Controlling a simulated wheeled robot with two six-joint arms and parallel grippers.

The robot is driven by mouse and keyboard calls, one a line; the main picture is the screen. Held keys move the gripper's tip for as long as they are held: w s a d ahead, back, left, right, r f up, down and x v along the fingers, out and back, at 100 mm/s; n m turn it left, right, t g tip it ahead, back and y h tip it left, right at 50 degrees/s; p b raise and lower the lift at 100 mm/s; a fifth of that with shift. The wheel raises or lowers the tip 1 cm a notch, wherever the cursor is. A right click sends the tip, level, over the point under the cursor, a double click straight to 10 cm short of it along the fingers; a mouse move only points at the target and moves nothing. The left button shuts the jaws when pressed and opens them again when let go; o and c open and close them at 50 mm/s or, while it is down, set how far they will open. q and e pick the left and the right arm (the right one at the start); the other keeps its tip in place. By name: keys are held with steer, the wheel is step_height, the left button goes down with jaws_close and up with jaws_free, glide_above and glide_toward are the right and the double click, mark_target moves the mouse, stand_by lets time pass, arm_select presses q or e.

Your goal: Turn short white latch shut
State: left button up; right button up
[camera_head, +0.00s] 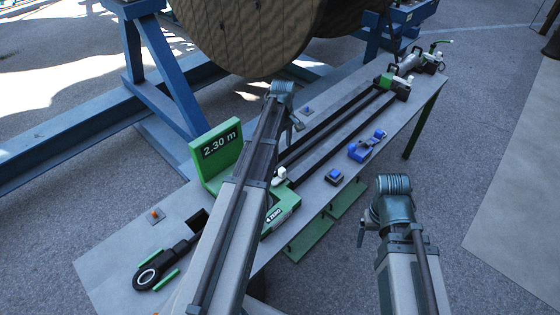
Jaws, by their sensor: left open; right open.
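A small white latch-like part (280,174) sits on the green block marked ZERO (284,207) on the grey bench, just right of my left forearm. Whether it is the short latch, and whether it is turned shut, I cannot tell at this size. My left gripper (298,124) is open and empty, above the bench and beyond this white part. My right gripper (362,234) is open and empty, off the bench's right edge. My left arm hides part of the block and bench.
Two dark rails run along the bench (112,266) to a green and black unit (393,82). A green 2.30 m display (217,152) stands left of my arm. A blue clamp-like part (366,147) and a blue button (334,177) lie near the right edge. A wooden reel (245,35) is behind.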

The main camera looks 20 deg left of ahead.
mark_target(282, 169)
arm_select(q)
steer(key=shift+f+b, duration=6.95)
steer(key=shift+b, duration=0.05)
jaws_close()
